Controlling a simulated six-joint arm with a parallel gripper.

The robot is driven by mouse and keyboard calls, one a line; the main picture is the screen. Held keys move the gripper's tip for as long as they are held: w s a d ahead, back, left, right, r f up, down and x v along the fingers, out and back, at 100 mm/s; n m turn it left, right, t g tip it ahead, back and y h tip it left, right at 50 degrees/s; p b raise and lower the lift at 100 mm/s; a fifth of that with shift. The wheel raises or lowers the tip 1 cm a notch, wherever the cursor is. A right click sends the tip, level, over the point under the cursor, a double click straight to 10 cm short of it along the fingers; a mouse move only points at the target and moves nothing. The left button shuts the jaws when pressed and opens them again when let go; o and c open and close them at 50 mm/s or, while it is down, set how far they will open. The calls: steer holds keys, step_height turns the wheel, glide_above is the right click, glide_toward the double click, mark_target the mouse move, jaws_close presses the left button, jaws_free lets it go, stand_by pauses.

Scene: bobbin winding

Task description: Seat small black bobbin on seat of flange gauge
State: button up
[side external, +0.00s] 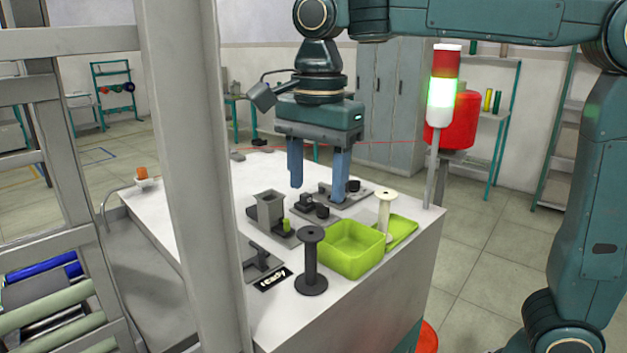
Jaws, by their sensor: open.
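A black bobbin (311,262) with wide end flanges stands upright near the front edge of the white table. It looks like the task's bobbin. The flange gauge is hard to single out. A low grey plate with a dark fixture (262,260) lies left of the bobbin, and another grey plate with small black blocks and knobs (322,211) lies behind it. I cannot tell which is the gauge. My gripper (318,193) points down, open and empty, over the rear plate, apart from the black bobbin. Its fingers partly hide the fixtures there.
A green bin (350,249) stands right of the black bobbin. A white bobbin (384,215) stands beside it at a green tray (403,231). A grey block fixture (271,208) and a signal tower (441,105) flank the work. A pale post (190,180) hides the table's left part.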

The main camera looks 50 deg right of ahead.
mark_target(311, 233)
steer(key=shift+w+a+m, duration=0.3)
steer(key=shift+a+m, duration=0.05)
steer(key=shift+m, duration=0.05)
steer(key=shift+f, duration=0.2)
steer(key=shift+f, duration=3.6)
steer(key=c, duration=0.6)
steer(key=shift+r, duration=0.15)
steer(key=shift+r, duration=2.4)
